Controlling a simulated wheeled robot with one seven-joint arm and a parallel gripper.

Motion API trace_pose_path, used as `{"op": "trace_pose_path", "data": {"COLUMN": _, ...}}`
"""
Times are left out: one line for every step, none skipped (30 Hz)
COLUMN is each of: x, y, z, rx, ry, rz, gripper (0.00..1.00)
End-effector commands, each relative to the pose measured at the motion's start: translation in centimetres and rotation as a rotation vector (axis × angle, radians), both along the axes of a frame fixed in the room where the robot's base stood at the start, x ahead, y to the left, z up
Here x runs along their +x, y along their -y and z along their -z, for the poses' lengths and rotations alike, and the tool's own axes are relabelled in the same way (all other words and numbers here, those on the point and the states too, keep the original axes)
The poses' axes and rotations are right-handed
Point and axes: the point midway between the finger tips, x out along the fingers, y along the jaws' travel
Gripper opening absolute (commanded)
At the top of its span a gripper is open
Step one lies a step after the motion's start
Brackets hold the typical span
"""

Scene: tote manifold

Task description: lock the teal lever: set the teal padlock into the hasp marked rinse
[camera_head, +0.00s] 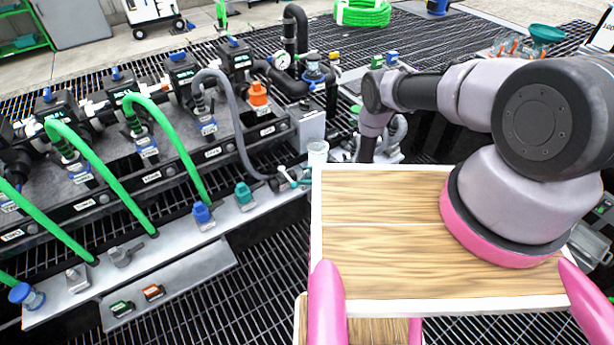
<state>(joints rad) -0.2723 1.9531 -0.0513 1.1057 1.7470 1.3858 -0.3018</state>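I cannot pick out the teal padlock with certainty. A teal-green capped fitting (245,195) stands on the pale metal ledge (178,240), right of a blue one. A hose valve with a small teal-tipped handle (291,177) sits at the ledge's right end. I cannot tell whether it is the teal lever. Small plates line the manifold front, but their words are too small to read, so the rinse hasp is not identified. My arm reaches forward and bends down at the centre; its fingers are hidden behind my wooden deck.
Green hoses (170,140) arch from the manifold valves to the ledge. A green-marked block (122,308) and an orange-marked block (153,292) sit on a lower shelf. Open grating (262,262) lies below the ledge.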

Motion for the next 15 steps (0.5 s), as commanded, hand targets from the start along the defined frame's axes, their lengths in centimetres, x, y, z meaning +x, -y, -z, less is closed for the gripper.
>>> {"op": "trace_pose_path", "data": {"x": 0.0, "y": 0.0, "z": 0.0, "rx": 0.0, "ry": 0.0, "rz": 0.0, "gripper": 0.81}}
{"op": "trace_pose_path", "data": {"x": 0.0, "y": 0.0, "z": 0.0, "rx": 0.0, "ry": 0.0, "rz": 0.0, "gripper": 0.81}}
{"op": "trace_pose_path", "data": {"x": 0.0, "y": 0.0, "z": 0.0, "rx": -0.001, "ry": 0.0, "rz": 0.0, "gripper": 0.81}}
{"op": "trace_pose_path", "data": {"x": 0.0, "y": 0.1, "z": 0.0, "rx": -0.001, "ry": 0.0, "rz": 0.0, "gripper": 0.81}}
{"op": "trace_pose_path", "data": {"x": 0.0, "y": 0.2, "z": 0.0, "rx": -0.001, "ry": -0.001, "rz": 0.0, "gripper": 0.81}}
{"op": "trace_pose_path", "data": {"x": -0.1, "y": 0.4, "z": -0.1, "rx": 0.0, "ry": -0.002, "rz": 0.002, "gripper": 0.81}}
{"op": "trace_pose_path", "data": {"x": -0.2, "y": 0.6, "z": -0.2, "rx": 0.0, "ry": -0.002, "rz": 0.002, "gripper": 0.81}}
{"op": "trace_pose_path", "data": {"x": -0.2, "y": 0.9, "z": -0.3, "rx": 0.0, "ry": -0.002, "rz": 0.002, "gripper": 0.81}}
{"op": "trace_pose_path", "data": {"x": -0.3, "y": 1.4, "z": -0.6, "rx": -0.001, "ry": -0.001, "rz": 0.003, "gripper": 0.81}}
{"op": "trace_pose_path", "data": {"x": -0.4, "y": 1.9, "z": -0.8, "rx": -0.001, "ry": -0.002, "rz": 0.004, "gripper": 0.81}}
{"op": "trace_pose_path", "data": {"x": -0.6, "y": 2.3, "z": -1.0, "rx": 0.0, "ry": -0.002, "rz": 0.004, "gripper": 0.81}}
{"op": "trace_pose_path", "data": {"x": -0.8, "y": 3.1, "z": -1.3, "rx": 0.0, "ry": -0.002, "rz": 0.005, "gripper": 0.81}}
{"op": "trace_pose_path", "data": {"x": -1.0, "y": 3.7, "z": -1.6, "rx": 0.0, "ry": -0.003, "rz": 0.006, "gripper": 0.81}}
{"op": "trace_pose_path", "data": {"x": -1.1, "y": 4.2, "z": -1.8, "rx": 0.001, "ry": -0.002, "rz": 0.005, "gripper": 0.81}}
{"op": "trace_pose_path", "data": {"x": -1.5, "y": 5.0, "z": -2.1, "rx": 0.0, "ry": -0.002, "rz": 0.005, "gripper": 0.81}}
